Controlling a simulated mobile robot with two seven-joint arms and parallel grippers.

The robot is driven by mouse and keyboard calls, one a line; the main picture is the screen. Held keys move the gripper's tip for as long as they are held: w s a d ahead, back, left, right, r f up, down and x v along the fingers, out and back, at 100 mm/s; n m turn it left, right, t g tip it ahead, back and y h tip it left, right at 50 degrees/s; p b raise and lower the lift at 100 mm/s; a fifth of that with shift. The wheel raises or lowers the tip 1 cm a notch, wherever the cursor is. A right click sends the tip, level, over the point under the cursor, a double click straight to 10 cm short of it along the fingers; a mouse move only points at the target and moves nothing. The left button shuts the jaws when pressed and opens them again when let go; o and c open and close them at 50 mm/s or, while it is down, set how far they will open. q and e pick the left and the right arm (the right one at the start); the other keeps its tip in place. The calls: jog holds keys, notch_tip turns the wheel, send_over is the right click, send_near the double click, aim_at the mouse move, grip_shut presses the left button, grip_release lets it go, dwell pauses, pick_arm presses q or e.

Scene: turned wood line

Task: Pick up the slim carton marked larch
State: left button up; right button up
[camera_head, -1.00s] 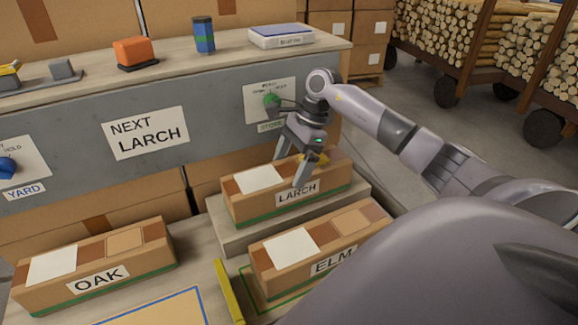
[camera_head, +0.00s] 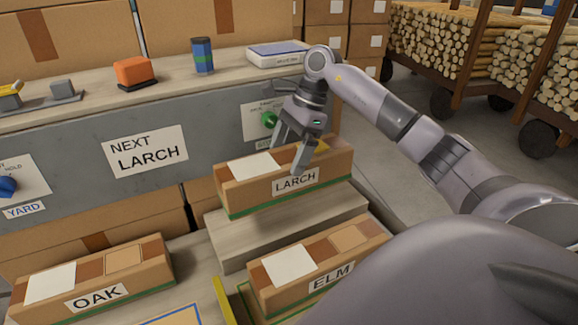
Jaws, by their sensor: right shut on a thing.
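The slim carton marked larch (camera_head: 243,193) is brown with a white top label and a green band along its lower edge. My right gripper (camera_head: 297,160) is shut on it across its width, with one finger over the front face beside the LARCH label. The carton is held above the pale raised block (camera_head: 235,242), with a gap showing under it. The far finger's tip is hidden behind the carton. My left gripper does not show.
The carton marked elm (camera_head: 275,288) sits in front of the block, and the carton marked oak (camera_head: 140,272) lies at the left. A grey panel (camera_head: 75,165) with a green knob (camera_head: 269,119) stands close behind the larch carton. A yellow strip (camera_head: 228,302) lies between oak and elm.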

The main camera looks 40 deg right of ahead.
notch_tip(320, 180, up, 20)
jog(key=p, duration=0.5)
jog(key=shift+p, duration=0.35)
